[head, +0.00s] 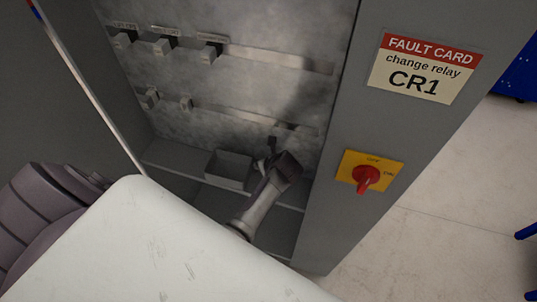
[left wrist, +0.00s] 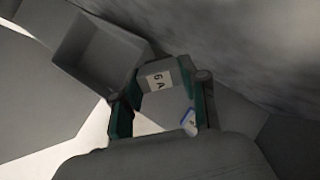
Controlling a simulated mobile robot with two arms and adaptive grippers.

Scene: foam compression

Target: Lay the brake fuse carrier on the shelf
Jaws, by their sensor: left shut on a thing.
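My left gripper (head: 270,150) is inside the open cabinet, just right of a small grey bin on the shelf (head: 188,181). In the left wrist view the gripper (left wrist: 161,76) is shut on a grey block marked "6 A" (left wrist: 158,82), which looks like the fuse carrier. The block sits between the two green-padded fingers, above the shelf; whether it touches anything is unclear. In the head view the block is too small and dark to make out well. My right gripper is not in view.
The open grey bin (head: 229,168) also shows in the left wrist view (left wrist: 98,52). Two rails with several carriers (head: 163,46) line the back panel. A right-hand cabinet post bears a fault card reading CR1 (head: 413,82) and a red rotary switch (head: 367,178).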

